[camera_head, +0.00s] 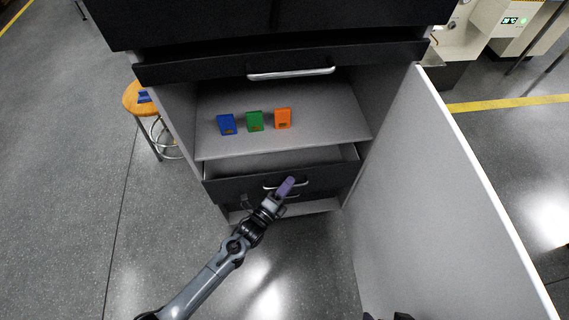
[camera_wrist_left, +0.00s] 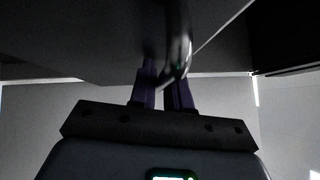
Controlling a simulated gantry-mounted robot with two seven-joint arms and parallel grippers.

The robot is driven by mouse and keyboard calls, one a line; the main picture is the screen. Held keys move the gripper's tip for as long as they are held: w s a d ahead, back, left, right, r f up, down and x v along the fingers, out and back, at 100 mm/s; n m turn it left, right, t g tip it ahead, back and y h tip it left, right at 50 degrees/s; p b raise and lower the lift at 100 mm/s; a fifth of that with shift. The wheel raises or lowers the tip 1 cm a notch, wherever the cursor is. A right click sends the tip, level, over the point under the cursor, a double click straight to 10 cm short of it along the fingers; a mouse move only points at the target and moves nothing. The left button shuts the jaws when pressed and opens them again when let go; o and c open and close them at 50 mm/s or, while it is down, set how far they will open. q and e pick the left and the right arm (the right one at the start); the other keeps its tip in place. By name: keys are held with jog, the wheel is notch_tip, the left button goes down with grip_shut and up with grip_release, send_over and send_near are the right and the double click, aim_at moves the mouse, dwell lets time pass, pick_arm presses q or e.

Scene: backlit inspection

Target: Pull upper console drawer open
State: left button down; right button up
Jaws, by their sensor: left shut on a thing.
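The upper console drawer (camera_head: 225,189) has a dark front and stands partly out, with its grey inside showing behind the front. Its silver bar handle (camera_head: 272,187) is on the front and also shows in the left wrist view (camera_wrist_left: 181,55). My left gripper (camera_head: 287,186) has purple fingers and is shut on this handle. In the left wrist view, the fingers (camera_wrist_left: 163,92) lie on both sides of the handle's lower end. The fingers hide part of the handle in the head view.
A grey shelf (camera_head: 340,125) above the drawer holds a blue box (camera_head: 227,124), a green box (camera_head: 254,121) and an orange box (camera_head: 282,118). A large pale panel (camera_head: 440,200) stands at the right. A stool (camera_head: 133,100) is at the left. The floor in front is clear.

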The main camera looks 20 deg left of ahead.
pick_arm(q)
jog(key=s+d+p, duration=0.3)
jog(key=s+d, duration=0.1)
jog(key=s, duration=0.4)
jog(key=s+d+p, duration=0.3)
jog(key=s+d, duration=0.2)
jog(key=s, duration=0.3)
jog(key=shift+s, duration=0.15)
jog(key=c, duration=1.2)
grip_release()
jog(key=p+v, duration=0.2)
jog(key=v, duration=0.8)
jog(key=shift+s+a+f, duration=0.1)
jog(key=shift+s, duration=0.3)
